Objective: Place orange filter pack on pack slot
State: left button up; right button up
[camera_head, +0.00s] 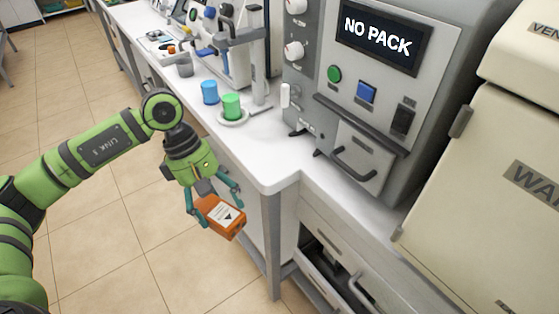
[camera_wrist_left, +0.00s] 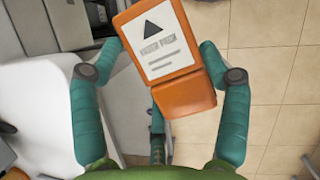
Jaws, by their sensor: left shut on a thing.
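The orange filter pack (camera_head: 221,216) has a white label with a black triangle. My left gripper (camera_head: 211,205) is shut on it and holds it in the air over the floor, left of the bench's front edge. The grey machine (camera_head: 340,100) on the bench has a screen reading "NO PACK" (camera_head: 383,37). A closed drawer-like front with a dark handle (camera_head: 354,163) is below the screen. I cannot tell whether this is the pack slot. My right gripper is not in view.
A blue cup (camera_head: 210,92) and a green cup (camera_head: 231,106) on a white dish stand on the white bench (camera_head: 262,160), with other lab equipment behind. A cream cabinet (camera_head: 490,170) stands at right.

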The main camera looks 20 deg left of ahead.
pick_arm(q)
jog(key=s+a+r+n+t+y+b, duration=0.15)
jog(key=a+r+n+t, duration=0.35)
jog(key=r+n, duration=0.8)
jog(key=shift+n, duration=0.6)
jog(key=w+d+f+p, duration=0.1)
jog(key=w+d+p, duration=0.1)
jog(key=w+d, duration=0.2)
jog(key=w+d+f+p, duration=0.1)
jog(key=w+d+p, duration=0.1)
jog(key=w, duration=0.4)
jog(key=w+d+f+p, duration=0.2)
jog(key=w+d, duration=0.3)
jog(key=shift+w+d+p, duration=0.35)
jog(key=shift+w, duration=0.05)
notch_tip(320, 180, down, 3)
jog(key=shift+r+p, duration=0.1)
jog(key=shift+p, duration=0.4)
jog(key=shift+w+d+f+p, duration=0.1)
jog(key=shift+w+f+p, duration=0.05)
jog(key=shift+f+p, duration=0.4)
jog(key=shift+f+b, duration=0.35)
jog(key=shift+f, duration=0.05)
jog(key=o, duration=1.4)
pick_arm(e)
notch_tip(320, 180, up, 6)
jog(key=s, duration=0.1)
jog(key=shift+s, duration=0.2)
